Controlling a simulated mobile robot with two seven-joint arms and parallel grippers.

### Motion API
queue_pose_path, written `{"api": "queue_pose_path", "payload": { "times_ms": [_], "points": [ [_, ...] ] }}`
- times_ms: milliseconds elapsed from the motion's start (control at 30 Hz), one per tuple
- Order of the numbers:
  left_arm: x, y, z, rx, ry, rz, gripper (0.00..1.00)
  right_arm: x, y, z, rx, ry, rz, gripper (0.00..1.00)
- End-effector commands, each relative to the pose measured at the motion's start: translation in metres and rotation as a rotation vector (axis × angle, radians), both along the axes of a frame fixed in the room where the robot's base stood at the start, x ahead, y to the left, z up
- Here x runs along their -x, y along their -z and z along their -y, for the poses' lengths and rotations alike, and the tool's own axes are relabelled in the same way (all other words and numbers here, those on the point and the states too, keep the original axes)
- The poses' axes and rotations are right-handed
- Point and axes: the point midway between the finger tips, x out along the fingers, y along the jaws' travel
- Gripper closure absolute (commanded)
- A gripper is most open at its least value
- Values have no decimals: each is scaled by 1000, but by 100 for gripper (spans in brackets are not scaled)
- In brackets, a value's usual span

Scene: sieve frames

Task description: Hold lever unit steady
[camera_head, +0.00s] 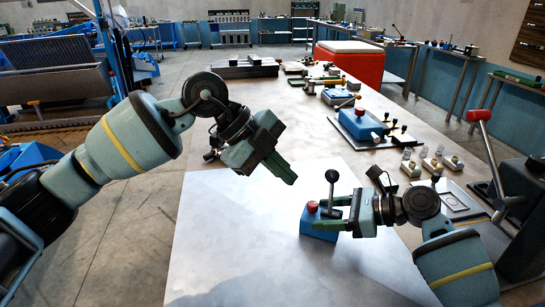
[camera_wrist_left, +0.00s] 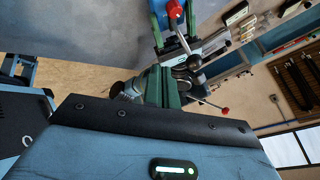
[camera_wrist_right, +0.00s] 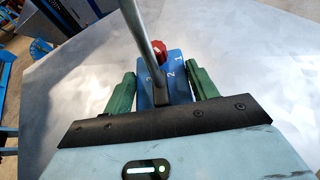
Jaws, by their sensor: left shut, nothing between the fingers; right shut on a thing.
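The lever unit (camera_head: 318,226) is a small blue box on the bare grey table, with a red button on top and a metal lever with a black knob standing roughly upright. The right wrist view shows the blue top (camera_wrist_right: 178,72) with numbers 1, 2 and 3 and the lever rod crossing in front. My right gripper (camera_head: 334,213) is shut on the unit, one green finger on each side of the box. My left gripper (camera_head: 292,181) is shut and empty, above the table and up-left of the unit. Its closed green fingers (camera_wrist_left: 165,88) show in the left wrist view.
Another blue box (camera_head: 358,124) with a lever lies further back on the table. Small pale blocks (camera_head: 410,168) and a red-handled lever (camera_head: 479,116) stand to the right. A red container (camera_head: 350,66) is behind. The table front and left of the unit is clear.

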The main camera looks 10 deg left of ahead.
Motion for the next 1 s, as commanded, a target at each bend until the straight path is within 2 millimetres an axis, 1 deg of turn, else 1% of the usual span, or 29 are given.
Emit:
{"api": "queue_pose_path", "payload": {
  "times_ms": [33, 100, 200, 233, 400, 533, 700, 1000],
  "points": [
    [0, 7, 7, 1, 2, -2, 100, 0, 0, 0, 0, 0, 0, 97],
    [-2, 17, 16, 0, 1, -2, 100, 0, 0, 0, 0, 0, 0, 97],
    [-4, 31, 28, 0, 2, -2, 100, 0, 0, 0, 0, 0, 0, 97],
    [-6, 33, 32, 1, 1, 0, 100, 0, 0, 0, 0, 0, 0, 97],
    [-22, 26, 45, 1, -1, 1, 100, 0, 0, 0, 0, 0, 0, 97],
    [-29, 25, 50, 1, 0, 1, 100, 0, 0, 0, 0, 0, 0, 97],
    [-33, 24, 54, 1, 0, 1, 100, 0, 0, 0, 0, 0, 0, 97],
    [-34, 24, 54, 1, 0, 1, 100, 0, 0, 0, 0, 0, 0, 97]
  ]
}}
